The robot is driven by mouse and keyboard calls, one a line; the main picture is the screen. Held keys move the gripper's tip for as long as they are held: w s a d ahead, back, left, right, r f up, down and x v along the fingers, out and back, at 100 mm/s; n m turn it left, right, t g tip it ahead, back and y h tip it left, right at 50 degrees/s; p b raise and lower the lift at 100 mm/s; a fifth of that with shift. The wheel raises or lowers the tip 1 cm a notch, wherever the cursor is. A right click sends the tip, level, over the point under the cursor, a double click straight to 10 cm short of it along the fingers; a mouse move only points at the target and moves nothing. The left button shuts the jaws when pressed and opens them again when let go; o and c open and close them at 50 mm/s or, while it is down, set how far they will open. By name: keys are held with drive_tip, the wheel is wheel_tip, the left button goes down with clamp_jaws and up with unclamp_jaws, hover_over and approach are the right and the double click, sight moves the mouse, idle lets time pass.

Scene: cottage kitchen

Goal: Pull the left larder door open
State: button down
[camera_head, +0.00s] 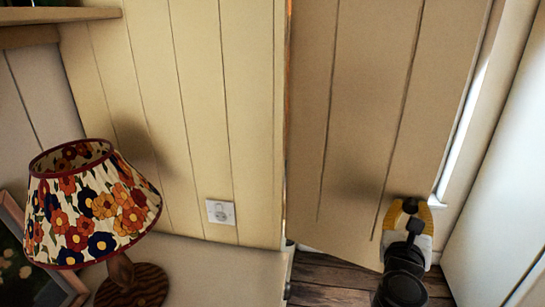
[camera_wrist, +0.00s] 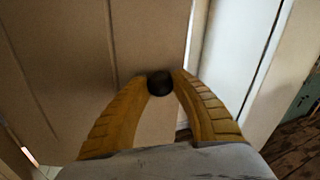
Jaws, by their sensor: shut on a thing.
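The left larder door (camera_head: 370,110) is a cream plank door in the head view, and it also fills the left of the wrist view (camera_wrist: 70,60). It stands ajar, with a bright gap along its right edge. Its small round dark knob (camera_wrist: 160,83) sits near that edge. My gripper (camera_head: 409,206) has yellow fingers and is at the door's lower right. In the wrist view my gripper (camera_wrist: 160,84) is shut on the knob, one fingertip on each side. The knob is mostly hidden by the fingers in the head view.
A pale panel (camera_head: 505,150) stands just right of the door. A lamp with a floral shade (camera_head: 90,205) is on the left, near a wall socket (camera_head: 221,212) on a plank wall. Dark wooden floor (camera_head: 335,280) shows below the door.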

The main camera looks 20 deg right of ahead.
sight(421, 163)
idle(0.3)
drive_tip(key=c, duration=1)
unclamp_jaws()
drive_tip(key=shift+a, duration=0.1)
drive_tip(key=shift+c, duration=0.2)
drive_tip(key=shift+r, duration=0.1)
drive_tip(key=shift+r, duration=4.95)
drive_tip(key=shift+a, duration=0.1)
